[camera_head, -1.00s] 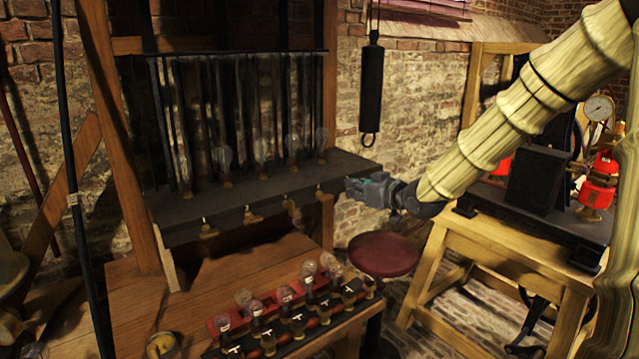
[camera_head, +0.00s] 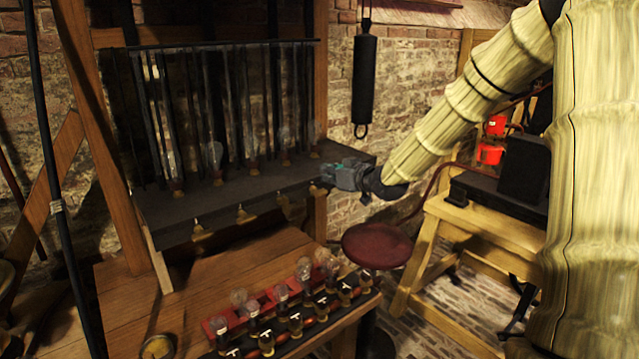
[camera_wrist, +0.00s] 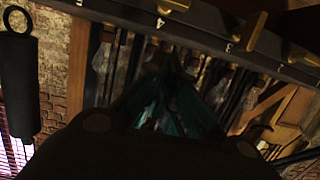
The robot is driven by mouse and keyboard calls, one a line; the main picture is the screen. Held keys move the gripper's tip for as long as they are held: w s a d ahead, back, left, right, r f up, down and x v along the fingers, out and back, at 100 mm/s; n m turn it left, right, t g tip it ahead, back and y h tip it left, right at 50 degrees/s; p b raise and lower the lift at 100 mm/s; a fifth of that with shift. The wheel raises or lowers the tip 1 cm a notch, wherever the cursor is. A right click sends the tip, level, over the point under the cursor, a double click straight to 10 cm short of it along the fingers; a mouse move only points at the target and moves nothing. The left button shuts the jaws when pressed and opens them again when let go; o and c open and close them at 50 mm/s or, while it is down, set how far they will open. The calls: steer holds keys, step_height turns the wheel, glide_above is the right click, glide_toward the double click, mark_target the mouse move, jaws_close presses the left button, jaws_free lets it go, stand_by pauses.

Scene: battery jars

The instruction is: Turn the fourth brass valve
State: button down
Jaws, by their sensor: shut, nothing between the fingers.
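A dark shelf (camera_head: 165,215) carries a row of brass valves along its front edge. Two of them at the left are the clearest, the left valve (camera_head: 198,232) and the valve to its right (camera_head: 243,214). In the wrist view a brass valve (camera_wrist: 255,30) stands out from the shelf edge near a small label that looks like a 4 (camera_wrist: 228,47). Another brass valve (camera_wrist: 175,5) is at the top. My gripper (camera_head: 318,183) is shut and empty at the right part of the shelf front. Its teal fingers (camera_wrist: 172,70) appear below the shelf edge in the wrist view; contact cannot be told.
Glass bulbs and dark rods stand above the shelf. Below, a bench (camera_head: 130,290) holds a red rack (camera_head: 215,326) with several bulbs. A round red stool (camera_head: 376,245) stands to the right. A black cylinder (camera_head: 364,80) hangs by the wall.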

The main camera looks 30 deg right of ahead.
mark_target(319, 193)
steer(key=shift+w+a+f+p, duration=0.1)
steer(key=shift+w+f+p, duration=0.3)
steer(key=shift+w+f, duration=0.35)
steer(key=shift+w+a+f+p, duration=0.1)
steer(key=shift+w+f+p, duration=0.35)
steer(key=shift+f, duration=0.45)
steer(key=shift+w+a+f+p, duration=0.1)
steer(key=shift+w+f+p, duration=0.25)
steer(key=shift+w+f, duration=0.4)
steer(key=shift+s+d+f, duration=0.1)
steer(key=shift+f+b, duration=0.15)
steer(key=shift+b, duration=0.3)
